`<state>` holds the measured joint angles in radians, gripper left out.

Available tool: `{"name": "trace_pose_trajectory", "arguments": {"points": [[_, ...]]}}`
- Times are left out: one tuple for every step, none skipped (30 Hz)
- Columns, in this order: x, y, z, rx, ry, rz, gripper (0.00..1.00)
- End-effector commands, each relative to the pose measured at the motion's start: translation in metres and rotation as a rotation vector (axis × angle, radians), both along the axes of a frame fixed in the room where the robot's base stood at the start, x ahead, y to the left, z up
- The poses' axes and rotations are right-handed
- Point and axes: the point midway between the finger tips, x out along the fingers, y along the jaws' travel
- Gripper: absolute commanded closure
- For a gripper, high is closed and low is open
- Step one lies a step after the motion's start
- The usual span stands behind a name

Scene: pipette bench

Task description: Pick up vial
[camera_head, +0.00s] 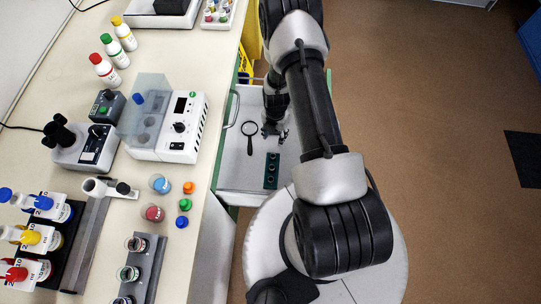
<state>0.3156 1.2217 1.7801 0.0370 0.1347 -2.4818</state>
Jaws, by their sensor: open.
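My gripper (275,136) is open and points down over the white tray surface (232,168) beside the bench. No vial shows between its fingers. Two open containers that may also be vials, one blue (160,183) and one red (153,213), stand behind that rack. Loose orange (188,187), blue (184,204) and green (181,221) caps lie to their right.
A magnifying glass (250,130) and a dark green holed block (271,170) lie near my gripper. A white device with a clear cover (182,127), a microscope-like device (82,146), bottles (104,70) and a pipette stand (88,240) crowd the bench. Open floor lies right.

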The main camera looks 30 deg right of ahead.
Motion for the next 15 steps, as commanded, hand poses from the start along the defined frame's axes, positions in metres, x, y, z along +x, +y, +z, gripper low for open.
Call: {"name": "trace_pose_trajectory", "arguments": {"points": [[-0.001,0.0,-0.011,0.001,0.003,0.001,0.56],[-0.001,0.0,-0.016,0.0,0.001,0.001,0.56],[-0.001,0.001,-0.025,0.001,0.003,0.0,0.56],[-0.001,0.001,-0.032,0.001,0.003,0.0,0.56],[-0.001,0.001,-0.039,0.001,0.002,0.0,0.56],[-0.001,0.001,-0.048,0.001,0.003,0.0,0.56],[-0.001,0.001,-0.055,0.001,0.003,0.0,0.56],[-0.001,0.001,-0.062,0.001,0.003,0.0,0.56],[-0.001,0.001,-0.07,0.001,0.003,0.0,0.56],[-0.001,0.001,-0.077,0.001,0.003,-0.001,0.56],[-0.001,0.001,-0.083,0.001,0.003,-0.001,0.56],[-0.001,0.002,-0.09,0.001,0.003,-0.001,0.56],[-0.001,0.002,-0.096,0.001,0.003,-0.001,0.56],[0.0,0.001,-0.1,0.0,0.001,-0.001,0.56],[0.0,0.002,-0.105,0.001,0.002,-0.001,0.56]]}}
